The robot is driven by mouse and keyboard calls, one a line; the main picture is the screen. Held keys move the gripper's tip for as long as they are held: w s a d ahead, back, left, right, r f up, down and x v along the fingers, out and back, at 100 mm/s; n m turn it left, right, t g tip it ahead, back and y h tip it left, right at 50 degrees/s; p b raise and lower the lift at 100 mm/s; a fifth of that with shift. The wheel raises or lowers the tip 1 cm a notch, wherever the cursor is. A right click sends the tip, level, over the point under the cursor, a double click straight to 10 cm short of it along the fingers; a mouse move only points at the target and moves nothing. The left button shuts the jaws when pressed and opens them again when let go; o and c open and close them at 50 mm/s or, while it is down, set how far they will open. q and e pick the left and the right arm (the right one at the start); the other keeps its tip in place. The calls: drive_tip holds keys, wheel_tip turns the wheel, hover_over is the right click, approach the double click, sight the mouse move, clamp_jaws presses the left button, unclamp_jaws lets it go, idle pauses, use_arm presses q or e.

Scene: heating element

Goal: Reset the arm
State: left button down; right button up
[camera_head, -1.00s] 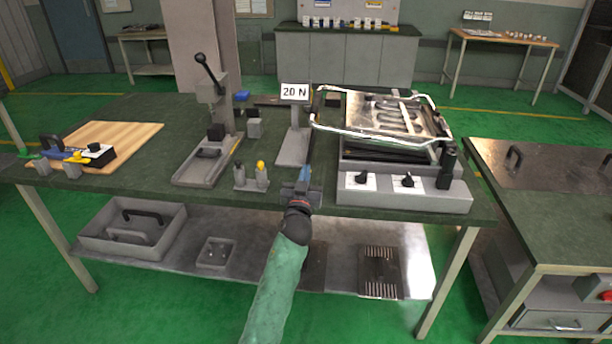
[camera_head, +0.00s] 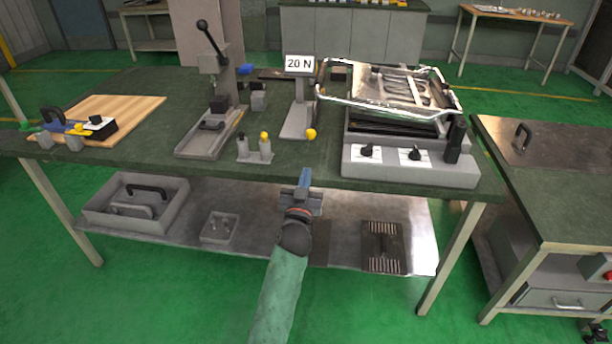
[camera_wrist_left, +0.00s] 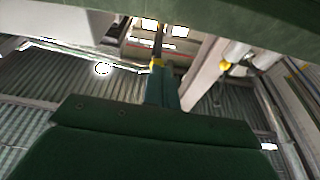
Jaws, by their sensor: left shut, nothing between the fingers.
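My left arm, with a green sleeve, comes up from the bottom middle of the head view. Its left gripper (camera_head: 304,180) is shut and empty, in front of the workbench's front edge and above the lower shelf in the picture. In the left wrist view, the shut fingers (camera_wrist_left: 161,85) point up towards the ceiling, with the bench edge across the top. My right gripper is in neither view.
The green workbench (camera_head: 310,165) carries a heating unit (camera_head: 409,165), a 20 N stand (camera_head: 299,100), a lever press (camera_head: 212,100) and a wooden board (camera_head: 110,115). Below is a metal shelf (camera_head: 345,225) with a grey bin (camera_head: 135,205). A second bench (camera_head: 560,185) stands at the right.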

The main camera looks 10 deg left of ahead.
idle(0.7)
